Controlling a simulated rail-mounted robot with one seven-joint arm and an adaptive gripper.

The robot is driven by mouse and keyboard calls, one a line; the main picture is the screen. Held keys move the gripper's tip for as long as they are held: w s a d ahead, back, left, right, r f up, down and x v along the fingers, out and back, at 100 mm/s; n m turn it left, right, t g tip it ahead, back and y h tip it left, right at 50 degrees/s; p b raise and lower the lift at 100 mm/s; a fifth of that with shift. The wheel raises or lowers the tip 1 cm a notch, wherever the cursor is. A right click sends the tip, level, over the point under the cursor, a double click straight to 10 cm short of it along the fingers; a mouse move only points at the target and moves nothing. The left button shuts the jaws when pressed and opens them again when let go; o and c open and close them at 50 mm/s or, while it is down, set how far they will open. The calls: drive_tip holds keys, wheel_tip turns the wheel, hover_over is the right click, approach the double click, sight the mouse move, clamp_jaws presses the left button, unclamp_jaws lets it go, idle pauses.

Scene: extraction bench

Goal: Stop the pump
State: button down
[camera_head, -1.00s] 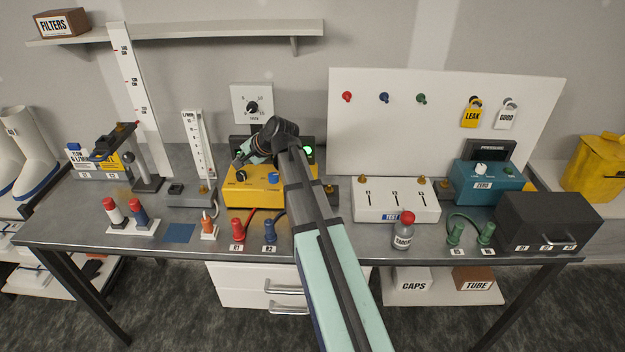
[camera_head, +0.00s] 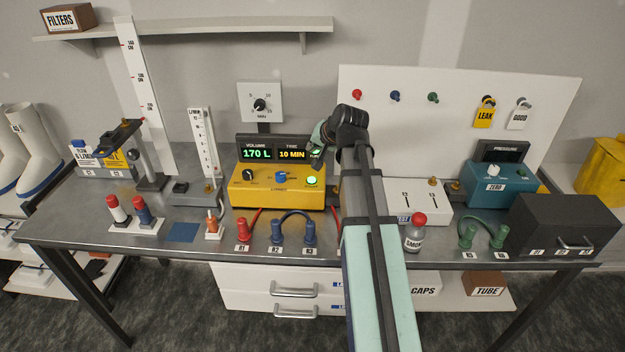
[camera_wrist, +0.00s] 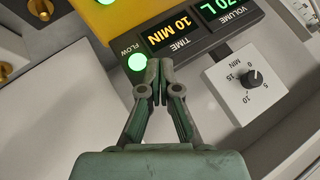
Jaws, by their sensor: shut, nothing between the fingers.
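The yellow pump (camera_head: 275,200) stands at the middle of the bench, with a black knob (camera_head: 248,175), a blue knob (camera_head: 281,178) and a green-lit button (camera_head: 312,181) on its top. Its display (camera_head: 270,154) reads 170 L and 10 MIN. A green FLOW light (camera_wrist: 137,62) glows beside the TIME reading. My gripper (camera_wrist: 160,66) is shut and empty, its fingertips seen close beside the FLOW light in the wrist view; contact cannot be told. In the head view my gripper (camera_head: 318,140) is at the display's right end, partly hidden by my wrist.
A dial timer (camera_head: 260,104) stands behind the display. A flow tube (camera_head: 205,145) is to the left. My forearm partly hides the white test box (camera_head: 430,205) to the right. The teal pressure unit (camera_head: 490,190) and a dark case (camera_head: 560,228) stand farther right. Hoses run before the pump.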

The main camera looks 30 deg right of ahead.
sight(313, 179)
drive_tip(key=shift+f, duration=0.15)
drive_tip(key=shift+f+b, duration=2.65)
drive_tip(key=shift+f, duration=1.6)
drive_tip(key=shift+f, duration=0.1)
drive_tip(key=shift+f, duration=0.3)
drive_tip(key=shift+f+b, duration=0.35)
drive_tip(key=shift+f, duration=0.1)
drive_tip(key=shift+r, duration=0.1)
drive_tip(key=shift+r+p, duration=0.6)
drive_tip(key=shift+r, duration=0.15)
